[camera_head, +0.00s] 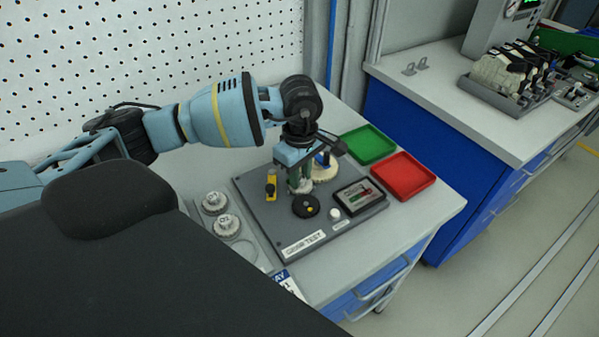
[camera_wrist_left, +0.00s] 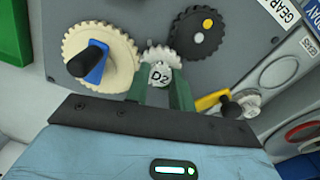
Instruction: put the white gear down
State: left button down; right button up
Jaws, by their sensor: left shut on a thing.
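My left gripper (camera_head: 301,188) points down over the dark grey gear test board (camera_head: 250,188). In the left wrist view its green fingers (camera_wrist_left: 159,92) are shut on a small white gear (camera_wrist_left: 158,55) marked D2. The gear is between the large cream gear (camera_wrist_left: 122,62) and the black gear (camera_wrist_left: 197,34), close to both. I cannot tell whether its teeth touch theirs or whether it rests on the board. In the head view the fingers mostly hide it. The cream gear (camera_head: 326,171) and black gear (camera_head: 306,206) also show there. My right gripper is not in view.
On the board are a yellow lever (camera_head: 271,184), a small display (camera_head: 359,195) and a white button (camera_head: 335,213). Two whitish gears (camera_head: 214,202) (camera_head: 227,225) sit left of it. A green tray (camera_head: 368,144) and a red tray (camera_head: 403,175) lie behind and right.

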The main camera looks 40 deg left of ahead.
aim_at(301, 178)
pick_arm(q)
jog(key=shift+f, duration=0.2)
jog(key=c, duration=1.2)
grip_release()
jog(key=shift+r, duration=0.1)
notch_tip(301, 178, up, 12)
jog(key=shift+r, duration=0.1)
